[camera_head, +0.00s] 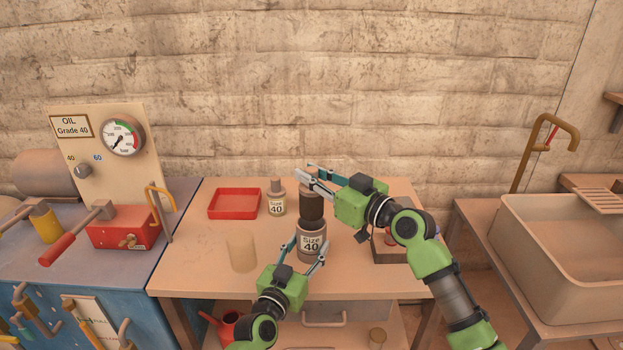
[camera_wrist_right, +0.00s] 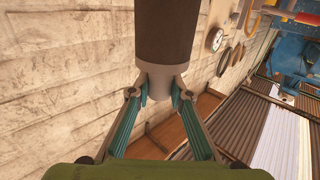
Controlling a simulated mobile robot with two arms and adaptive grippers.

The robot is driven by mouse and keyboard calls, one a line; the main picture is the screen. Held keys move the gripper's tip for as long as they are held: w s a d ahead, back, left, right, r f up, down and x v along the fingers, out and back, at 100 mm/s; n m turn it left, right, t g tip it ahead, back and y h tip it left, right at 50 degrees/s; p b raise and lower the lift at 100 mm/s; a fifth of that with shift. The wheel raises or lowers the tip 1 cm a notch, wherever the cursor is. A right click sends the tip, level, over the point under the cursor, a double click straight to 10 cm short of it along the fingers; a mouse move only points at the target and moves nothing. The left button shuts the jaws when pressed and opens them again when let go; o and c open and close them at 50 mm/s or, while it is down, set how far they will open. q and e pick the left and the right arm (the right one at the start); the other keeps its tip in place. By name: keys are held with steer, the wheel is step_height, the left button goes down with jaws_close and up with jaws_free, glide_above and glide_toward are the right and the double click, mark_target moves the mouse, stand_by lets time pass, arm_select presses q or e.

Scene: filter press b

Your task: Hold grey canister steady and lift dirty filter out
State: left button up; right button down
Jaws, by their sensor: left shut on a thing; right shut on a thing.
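The grey canister (camera_head: 311,246), labelled Size 40, stands upright near the front of the wooden table. My left gripper (camera_head: 309,250) is shut on it, with a finger on each side. The dirty filter (camera_head: 312,207), a dark cylinder, rises upright above the canister mouth. I cannot tell whether its lower end is still inside. My right gripper (camera_head: 307,175) is shut on the filter's top end. In the right wrist view, the fingers (camera_wrist_right: 161,88) grip the grey end piece of the dark filter (camera_wrist_right: 167,30).
A red tray (camera_head: 234,204) and a small bottle marked 40 (camera_head: 277,204) stand at the back left. A beige cylinder (camera_head: 241,251) stands left of the canister. A red press (camera_head: 123,228) is further left. A sink (camera_head: 568,250) is at the right.

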steer(key=shift+r, duration=0.2)
steer(key=shift+r, duration=0.35)
arm_select(q)
steer(key=o, duration=1.5)
